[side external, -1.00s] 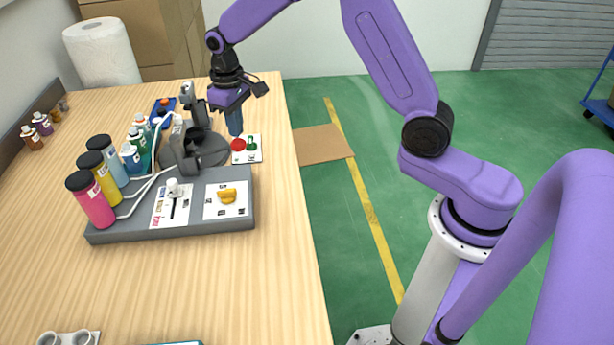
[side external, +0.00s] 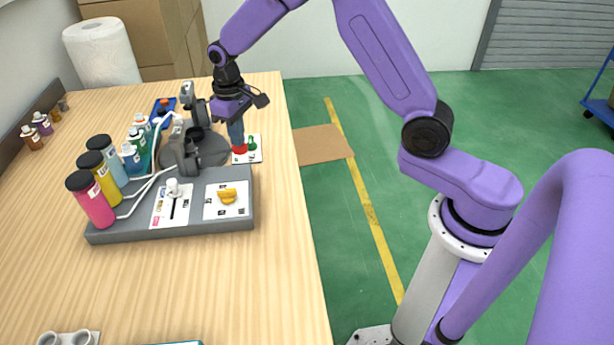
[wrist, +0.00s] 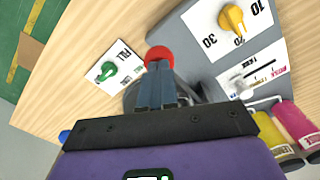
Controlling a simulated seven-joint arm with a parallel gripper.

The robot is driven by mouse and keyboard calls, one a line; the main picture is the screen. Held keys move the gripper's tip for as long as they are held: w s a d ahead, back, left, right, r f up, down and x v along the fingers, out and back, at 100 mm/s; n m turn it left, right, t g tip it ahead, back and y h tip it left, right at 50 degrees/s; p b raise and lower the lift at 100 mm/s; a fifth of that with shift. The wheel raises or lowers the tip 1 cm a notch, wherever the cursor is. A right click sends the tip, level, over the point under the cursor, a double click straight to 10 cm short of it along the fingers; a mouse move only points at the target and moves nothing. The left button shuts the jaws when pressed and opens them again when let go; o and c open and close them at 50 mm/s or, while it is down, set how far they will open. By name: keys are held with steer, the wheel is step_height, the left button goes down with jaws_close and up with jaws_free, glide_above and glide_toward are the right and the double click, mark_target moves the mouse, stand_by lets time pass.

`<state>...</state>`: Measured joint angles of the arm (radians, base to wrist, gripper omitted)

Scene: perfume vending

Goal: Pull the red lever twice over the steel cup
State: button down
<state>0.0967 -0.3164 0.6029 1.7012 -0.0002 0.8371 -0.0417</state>
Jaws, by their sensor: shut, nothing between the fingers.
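A red round-topped control (side external: 240,149) is by the white card at the right end of the grey machine; it also shows in the wrist view (wrist: 159,56). My gripper (side external: 237,143) is shut and empty. Its blue-grey fingertips (wrist: 157,72) are right at the red top and seem to touch it from above, partly hiding it. A round dark grey plate (side external: 212,153) with upright grey holders (side external: 184,152) lies just left of my gripper. I cannot make out a steel cup for certain.
A green knob (side external: 252,143) sits close beside the red top. The grey base (side external: 120,232) carries a yellow dial (side external: 227,196), a white slider knob (side external: 173,187) and several bottles (side external: 103,177). The wooden table's (side external: 275,270) front is mostly clear.

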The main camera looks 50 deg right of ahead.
steer(key=shift+f, duration=1.8)
steer(key=shift+r, duration=4.6)
steer(key=shift+s+a, duration=0.1)
